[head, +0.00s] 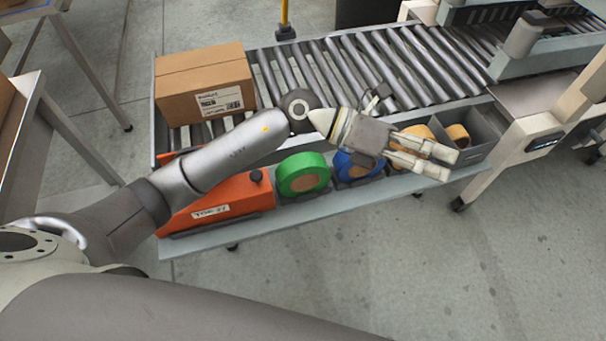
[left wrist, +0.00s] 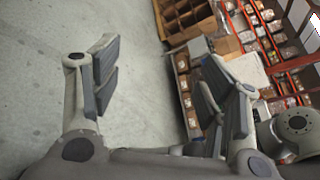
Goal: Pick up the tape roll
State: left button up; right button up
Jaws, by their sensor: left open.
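Several tape rolls sit in a row on the grey shelf (head: 320,190) along the conveyor's near side. One is green (head: 289,178); to its right is a blue roll (head: 345,166), partly hidden behind my left gripper (head: 448,165). A tan-yellow roll (head: 420,131) is behind the gripper's fingers, partly covered. Another tan-yellow roll (head: 458,134) shows in a grey bin (head: 487,140) at the right end. My left gripper is open, fingers pointing right, its tips near the bin's front. In the left wrist view the open fingers (left wrist: 160,88) have nothing between them; no tape roll shows there.
A cardboard box (head: 205,85) stands on the roller conveyor (head: 345,70). An orange case (head: 225,202) sits on the shelf's left part, partly behind my left arm. White machine frames stand at right. Floor in front is clear. The left wrist view shows racks (left wrist: 255,45) with boxes.

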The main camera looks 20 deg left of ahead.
pick_arm(q)
jog(key=w+a+f+m+y, duration=0.2)
jog(key=a+f+m+y, duration=0.1)
jog(key=a+f+y, duration=0.3)
jog(key=y, duration=1)
send_near(303, 160)
jog(key=shift+w+a+f, duration=0.2)
jog(key=shift+a, duration=0.15)
notch_tip(303, 160, down, 5)
jog(key=shift+r, duration=0.1)
jog(key=shift+s+d+f+p, duration=0.1)
jog(key=shift+f+p, duration=0.1)
jog(key=shift+f, duration=0.75)
jog(key=shift+s+d+f+p, duration=0.1)
jog(key=shift+d+f+p, duration=0.05)
jog(key=shift+f, duration=0.85)
jog(key=shift+s+d+f+p, duration=0.1)
jog(key=shift+f+p, duration=0.1)
jog(key=shift+f, duration=0.75)
jog(key=shift+r, duration=0.1)
grip_shut()
